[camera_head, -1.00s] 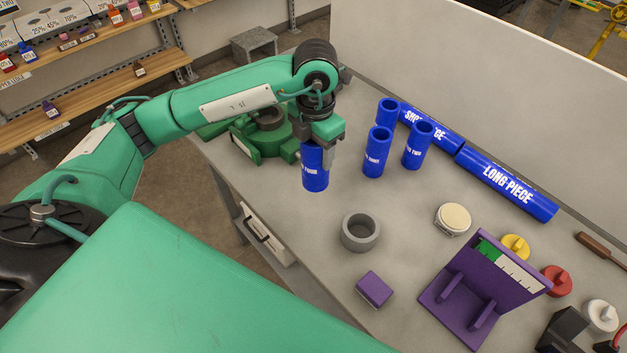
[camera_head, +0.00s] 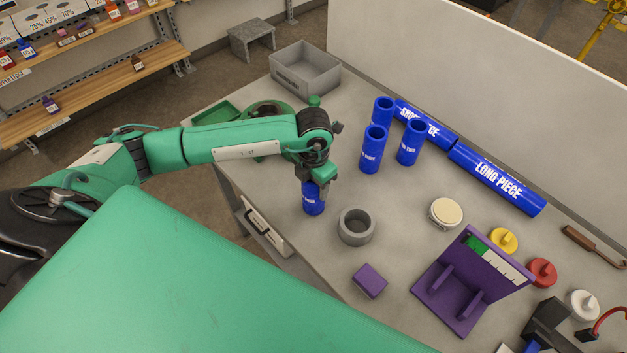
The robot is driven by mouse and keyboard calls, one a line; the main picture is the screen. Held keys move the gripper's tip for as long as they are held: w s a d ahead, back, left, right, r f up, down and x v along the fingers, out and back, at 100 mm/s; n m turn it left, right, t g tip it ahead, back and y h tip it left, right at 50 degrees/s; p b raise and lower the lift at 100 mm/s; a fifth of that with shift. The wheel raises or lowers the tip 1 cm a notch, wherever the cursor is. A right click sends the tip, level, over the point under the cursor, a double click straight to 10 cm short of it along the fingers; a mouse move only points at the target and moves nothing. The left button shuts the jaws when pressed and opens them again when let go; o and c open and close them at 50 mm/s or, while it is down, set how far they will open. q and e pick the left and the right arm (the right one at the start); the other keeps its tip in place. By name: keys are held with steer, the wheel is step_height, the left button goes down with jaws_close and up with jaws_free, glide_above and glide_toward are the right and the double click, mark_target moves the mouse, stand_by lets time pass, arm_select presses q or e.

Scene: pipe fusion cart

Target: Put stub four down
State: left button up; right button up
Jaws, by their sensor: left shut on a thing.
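Stub four (camera_head: 313,199) is a short blue pipe piece with white lettering, upright near the left front edge of the table. My left gripper (camera_head: 314,181) is shut on its upper end from above. Its lower end looks at or very close to the table top; I cannot tell whether it touches. The other blue stubs stand upright to the right: one marked three (camera_head: 372,150), one marked two (camera_head: 409,143), and one behind (camera_head: 383,110). My right gripper is not in view.
A grey ring (camera_head: 356,227) and a purple block (camera_head: 370,281) are close by, right of stub four. A purple stand (camera_head: 450,296), a cream round item (camera_head: 446,213) and the long piece (camera_head: 497,179) lie further right. A grey bin (camera_head: 305,70) is at the back left.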

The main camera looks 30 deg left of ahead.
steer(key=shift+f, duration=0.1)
arm_select(q)
steer(key=shift+f, duration=0.2)
steer(key=o, duration=0.9)
steer(key=shift+r, duration=0.1)
steer(key=shift+o, duration=1)
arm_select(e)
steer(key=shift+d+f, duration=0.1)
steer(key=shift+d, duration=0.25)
